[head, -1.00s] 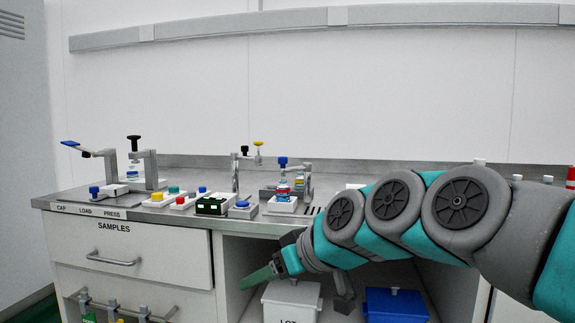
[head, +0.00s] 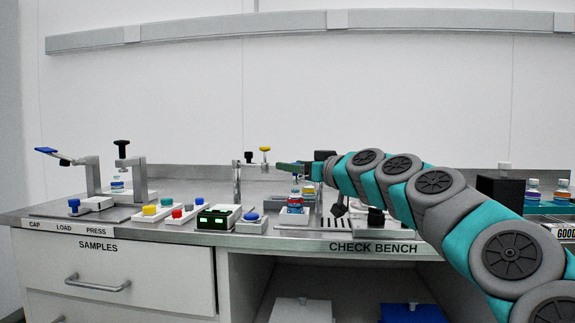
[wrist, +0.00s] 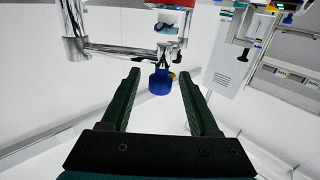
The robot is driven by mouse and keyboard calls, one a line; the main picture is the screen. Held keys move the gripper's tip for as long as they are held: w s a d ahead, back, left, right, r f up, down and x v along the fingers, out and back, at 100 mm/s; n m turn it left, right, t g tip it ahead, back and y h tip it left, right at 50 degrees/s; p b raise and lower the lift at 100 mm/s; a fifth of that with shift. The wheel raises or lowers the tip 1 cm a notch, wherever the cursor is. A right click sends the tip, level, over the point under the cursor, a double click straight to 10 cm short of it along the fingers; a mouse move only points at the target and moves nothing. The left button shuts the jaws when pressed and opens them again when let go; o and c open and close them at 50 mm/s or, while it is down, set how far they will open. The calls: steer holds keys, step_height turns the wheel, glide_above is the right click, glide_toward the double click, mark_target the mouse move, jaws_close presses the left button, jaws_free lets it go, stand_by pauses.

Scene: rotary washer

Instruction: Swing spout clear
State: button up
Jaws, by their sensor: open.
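My gripper (head: 285,168) reaches left over the check bench. In the wrist view it is open (wrist: 159,77), its dark green fingers on either side of a blue knob (wrist: 160,84) with no visible contact. The knob stands at the end of a chrome arm (wrist: 118,49) that runs to a chrome post (wrist: 75,22), which looks like the spout. In the head view my gripper hides this knob. A vial with red and blue bands (head: 295,198) stands on a white base below my gripper.
Left on the bench are a press stand (head: 139,179), coloured buttons and a green-lit display box (head: 217,217). A black box (head: 500,193) and more vials (head: 533,187) stand at the right.

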steer(key=shift+x, duration=1.5)
jaws_close()
stand_by(0.4)
